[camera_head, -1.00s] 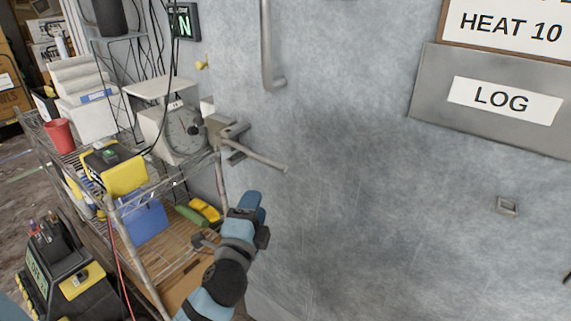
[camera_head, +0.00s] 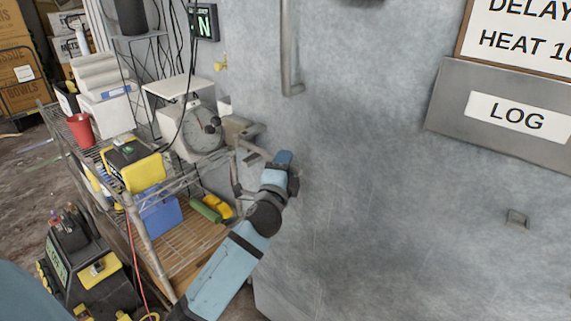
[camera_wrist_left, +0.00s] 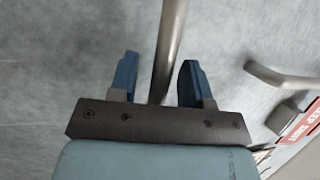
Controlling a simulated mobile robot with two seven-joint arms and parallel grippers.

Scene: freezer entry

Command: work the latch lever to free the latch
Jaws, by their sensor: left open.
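The latch lever (camera_head: 254,149) is a grey metal rod coming out from a latch block (camera_head: 238,128) on the grey wall panel, to the right of the dial scale. My left gripper (camera_head: 277,168) is at the lever's free end, which it partly hides in the head view. In the left wrist view the rod (camera_wrist_left: 170,45) passes between the two blue fingers of the open gripper (camera_wrist_left: 159,62). A gap shows on both sides of the rod, so the fingers are around it but not closed on it. My right gripper is not in view.
A vertical grab handle (camera_head: 288,50) is above the lever. A wire shelf cart (camera_head: 150,225) with a dial scale (camera_head: 200,132), a yellow box (camera_head: 133,165) and a red cup (camera_head: 80,129) stands close on the left. The panel to the right is mostly clear below the LOG holder (camera_head: 500,112).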

